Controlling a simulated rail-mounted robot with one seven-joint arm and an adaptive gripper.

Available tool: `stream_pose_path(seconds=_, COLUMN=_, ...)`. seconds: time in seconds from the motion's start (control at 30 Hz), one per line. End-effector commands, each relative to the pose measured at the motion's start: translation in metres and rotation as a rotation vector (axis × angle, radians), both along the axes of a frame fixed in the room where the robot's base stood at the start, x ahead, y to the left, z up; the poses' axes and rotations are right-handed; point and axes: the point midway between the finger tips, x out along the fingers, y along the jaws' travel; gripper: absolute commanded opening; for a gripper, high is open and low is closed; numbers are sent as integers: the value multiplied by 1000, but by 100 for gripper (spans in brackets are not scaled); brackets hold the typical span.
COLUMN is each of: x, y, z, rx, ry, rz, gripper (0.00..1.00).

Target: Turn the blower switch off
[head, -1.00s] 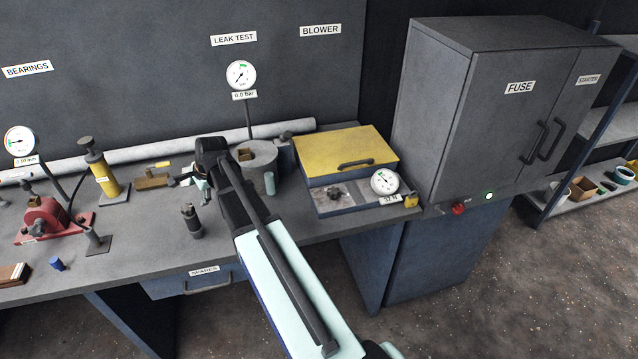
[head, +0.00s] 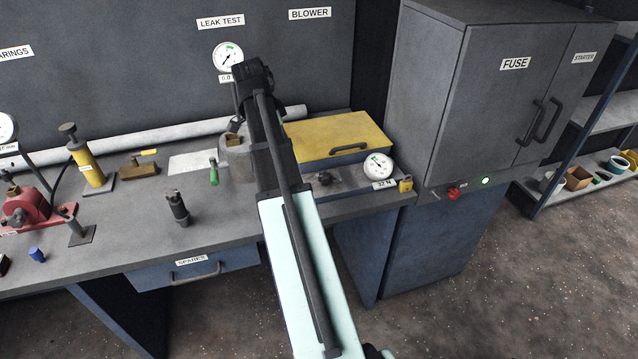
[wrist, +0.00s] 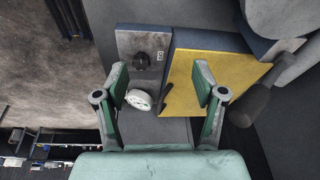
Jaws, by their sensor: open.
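The BLOWER sign (head: 310,14) is on the back panel, above a box with a yellow lid (head: 345,132). On the box's grey front strip is a dark round knob (head: 324,178), partly beside my arm in the head view. The knob also shows in the wrist view (wrist: 143,61), next to a small white label. I cannot tell whether it is the blower switch. A white dial gauge (head: 378,166) sits at its right. My gripper (wrist: 161,72) is open and empty in the wrist view, its fingers spread over the box. In the head view my arm hides the fingers.
The grey FUSE cabinet (head: 515,100) stands right of the bench, with a red knob (head: 453,194) and lit green lamp (head: 485,181) below. A padlock (head: 405,184) sits at the box's corner. Left on the bench are a green handle (head: 213,172) and yellow cylinder (head: 88,162).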

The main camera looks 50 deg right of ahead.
Motion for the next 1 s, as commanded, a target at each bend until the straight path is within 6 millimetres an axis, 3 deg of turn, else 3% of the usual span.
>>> stream_pose_path(seconds=0.03, x=-14, y=-15, z=4, rx=-30, ry=27, rz=-49, gripper=70)
stream_pose_path(seconds=0.13, x=-38, y=-30, z=20, rx=-69, ry=73, rz=-119, gripper=70)
stream_pose_path(seconds=0.23, x=-51, y=-37, z=29, rx=-88, ry=97, rz=-156, gripper=70)
stream_pose_path(seconds=0.37, x=-57, y=-40, z=27, rx=-91, ry=105, rz=-166, gripper=70)
stream_pose_path(seconds=0.57, x=-63, y=-47, z=3, rx=-90, ry=106, rz=-166, gripper=70)
stream_pose_path(seconds=1.0, x=-80, y=-71, z=-70, rx=-90, ry=104, rz=-164, gripper=70)
